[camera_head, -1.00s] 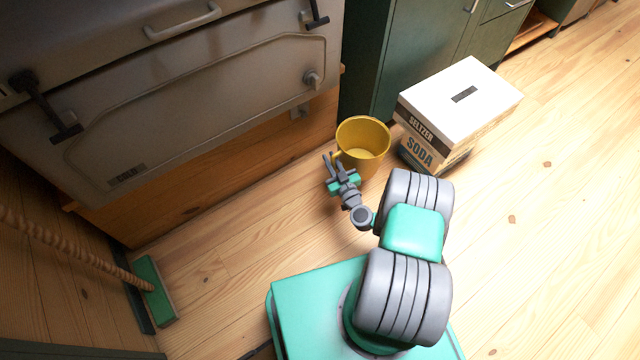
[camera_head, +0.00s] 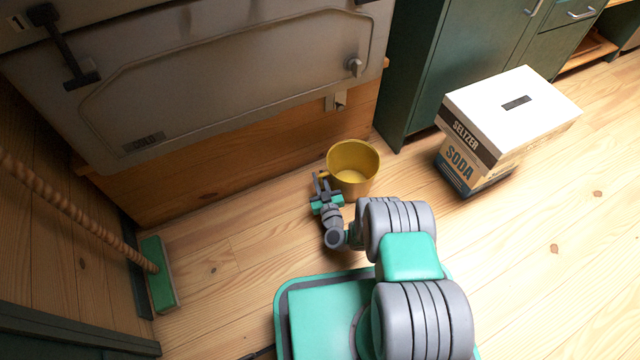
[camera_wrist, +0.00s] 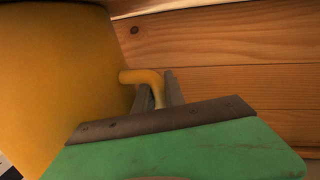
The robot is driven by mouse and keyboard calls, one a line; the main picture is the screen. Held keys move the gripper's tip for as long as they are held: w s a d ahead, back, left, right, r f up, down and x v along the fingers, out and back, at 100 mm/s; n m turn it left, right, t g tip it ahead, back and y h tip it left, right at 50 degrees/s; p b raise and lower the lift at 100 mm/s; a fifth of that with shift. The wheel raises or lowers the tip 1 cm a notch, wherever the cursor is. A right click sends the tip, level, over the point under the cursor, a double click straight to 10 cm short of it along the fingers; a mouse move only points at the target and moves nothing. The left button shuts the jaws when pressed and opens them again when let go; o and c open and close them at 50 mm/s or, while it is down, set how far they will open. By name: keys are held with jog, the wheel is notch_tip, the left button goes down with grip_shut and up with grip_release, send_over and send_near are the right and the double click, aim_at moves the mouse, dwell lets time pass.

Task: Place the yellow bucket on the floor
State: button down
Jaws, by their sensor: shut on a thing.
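The yellow bucket (camera_head: 355,172) is upright and open at the top, in the middle of the head view. My gripper (camera_head: 318,184) is at its left side, shut on the bucket's handle. In the wrist view the bucket's wall (camera_wrist: 55,75) fills the left side, and its handle (camera_wrist: 142,77) runs between my fingers (camera_wrist: 160,92). The wooden floor (camera_head: 225,265) lies below. The bucket's underside is hidden, so I cannot tell whether it touches the floor.
A grey metal chest (camera_head: 225,75) on a wooden base stands behind. A seltzer soda box (camera_head: 510,110) sits on the floor to the right, by a green cabinet (camera_head: 455,60). A green broom (camera_head: 158,275) is at the left.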

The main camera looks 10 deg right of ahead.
jog(key=shift+d+r, duration=0.1)
jog(key=shift+r, duration=0.05)
jog(key=c, duration=1.4)
grip_release()
